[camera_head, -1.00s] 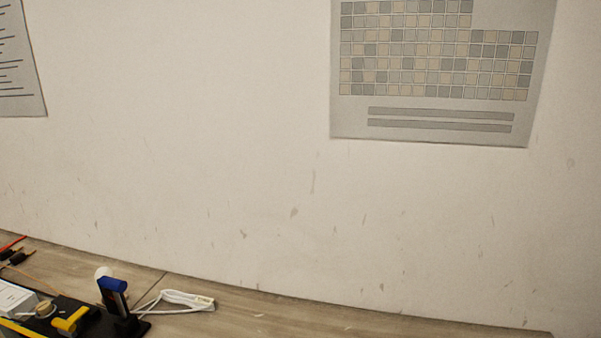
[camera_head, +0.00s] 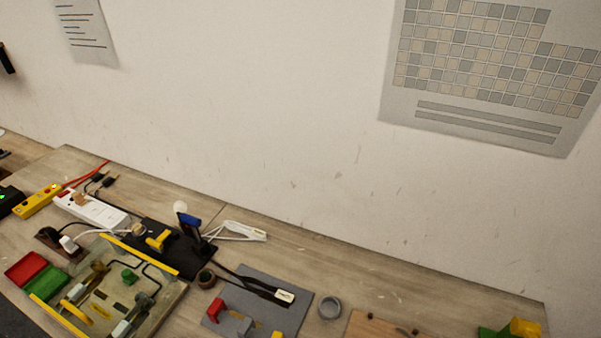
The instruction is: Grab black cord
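A black cord (camera_head: 250,282) runs from beside the dark lamp stand across a grey mat (camera_head: 293,312) and ends in a white connector (camera_head: 285,296). A white cord (camera_head: 236,231) lies bundled behind the stand, near the wall. The dark stand with a blue top (camera_head: 189,222) rises from a black base plate (camera_head: 196,262), with a white bulb (camera_head: 180,207) beside its top. Another dark cord with a white plug (camera_head: 68,243) lies near the white power strip (camera_head: 92,211). Neither of my grippers shows in the head view.
A red and green tray (camera_head: 25,268), a yellow power strip (camera_head: 38,202) and a grey ring (camera_head: 330,308) are on the bench. Bare wood lies along the wall at right.

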